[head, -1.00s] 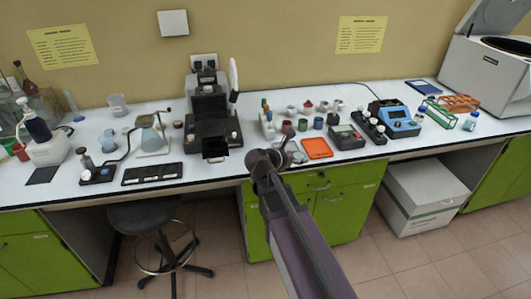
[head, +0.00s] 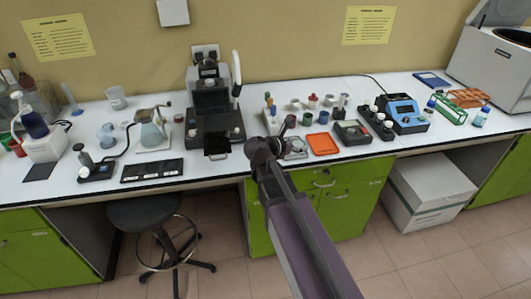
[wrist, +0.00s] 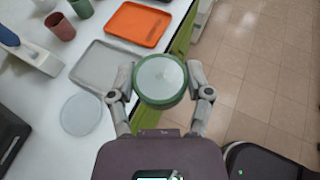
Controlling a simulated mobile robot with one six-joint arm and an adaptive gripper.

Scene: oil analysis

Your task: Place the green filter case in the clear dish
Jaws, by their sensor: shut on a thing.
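The green filter case (wrist: 160,82), round with a green rim and a pale top, is between the two fingers of my gripper (wrist: 161,76) in the wrist view. The fingers are shut on its sides, and it appears held above and just beyond the bench front edge. A round clear dish (wrist: 81,114) lies flat on the white bench, left of and apart from the case; it looks empty. In the head view my arm hides the gripper tips, and I cannot make out the case or dish there.
A grey tray (wrist: 107,68) and an orange tray (wrist: 137,24) lie beyond the dish; the orange one also shows in the head view (head: 322,144). Several small cups stand behind. A microscope (head: 211,110) stands left of my arm. A stool (head: 157,214) stands below the bench.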

